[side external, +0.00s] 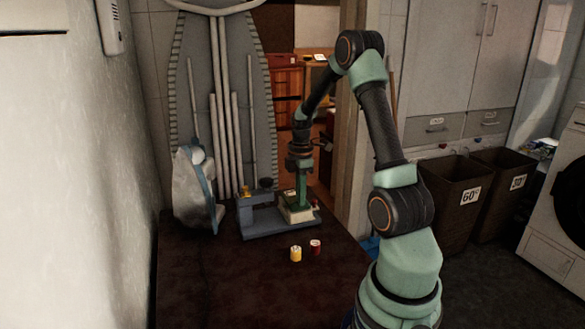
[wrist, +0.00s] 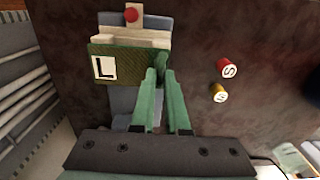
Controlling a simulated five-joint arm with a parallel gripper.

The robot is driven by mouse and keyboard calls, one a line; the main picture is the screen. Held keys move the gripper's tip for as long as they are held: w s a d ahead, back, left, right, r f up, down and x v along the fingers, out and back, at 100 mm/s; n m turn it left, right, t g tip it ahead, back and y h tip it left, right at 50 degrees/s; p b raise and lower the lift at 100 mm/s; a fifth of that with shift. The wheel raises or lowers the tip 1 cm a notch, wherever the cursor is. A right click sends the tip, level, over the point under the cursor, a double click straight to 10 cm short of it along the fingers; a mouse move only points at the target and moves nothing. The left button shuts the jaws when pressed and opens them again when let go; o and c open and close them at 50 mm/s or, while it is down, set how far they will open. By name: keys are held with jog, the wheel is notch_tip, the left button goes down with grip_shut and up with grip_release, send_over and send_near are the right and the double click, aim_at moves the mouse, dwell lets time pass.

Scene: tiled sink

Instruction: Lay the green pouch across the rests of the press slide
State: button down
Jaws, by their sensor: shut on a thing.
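The green pouch (wrist: 128,73) is a flat dark green piece with a white label marked "L" at its left end in the wrist view. My gripper (wrist: 161,72) has its green fingers shut on the pouch near its right end. The pouch lies over the near part of the cream rests (wrist: 128,34) of the press slide; I cannot tell whether it touches them. In the side view my gripper (side external: 301,204) points down over the slide, at the right of the blue-grey press (side external: 262,224). The pouch is hard to make out there beside the green fingers.
A yellow can (side external: 296,253) and a red can (side external: 315,247) stand on the dark table (side external: 230,285) in front of the press. A grey-white bag-like thing (side external: 192,190) stands left of the press. A red knob (wrist: 131,14) sits at the slide's far end. The table's front is clear.

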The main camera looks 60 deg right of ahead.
jog(key=shift+f, duration=0.35)
jog(key=c, duration=0.8)
grip_release()
jog(key=shift+c, duration=0.2)
jog(key=shift+r, duration=0.1)
notch_tip(320, 180, up, 11)
jog(key=w+a+r+m+t+h, duration=0.1)
jog(key=a+r+m, duration=0.15)
jog(key=a, duration=0.45)
jog(key=w+a+r+m+t, duration=0.1)
jog(key=w+a+r, duration=0.1)
jog(key=a+r, duration=0.35)
jog(key=s+a+m+t, duration=0.1)
jog(key=s+a+m, duration=0.1)
jog(key=a, duration=0.6)
jog(key=s+a+f+m+t+y, duration=0.1)
jog(key=s+a+m+t, duration=0.1)
jog(key=a, duration=0.7)
jog(key=shift+s+a+f+m+t, duration=0.25)
jog(key=shift+s+m, duration=0.25)
jog(key=shift+m, duration=0.25)
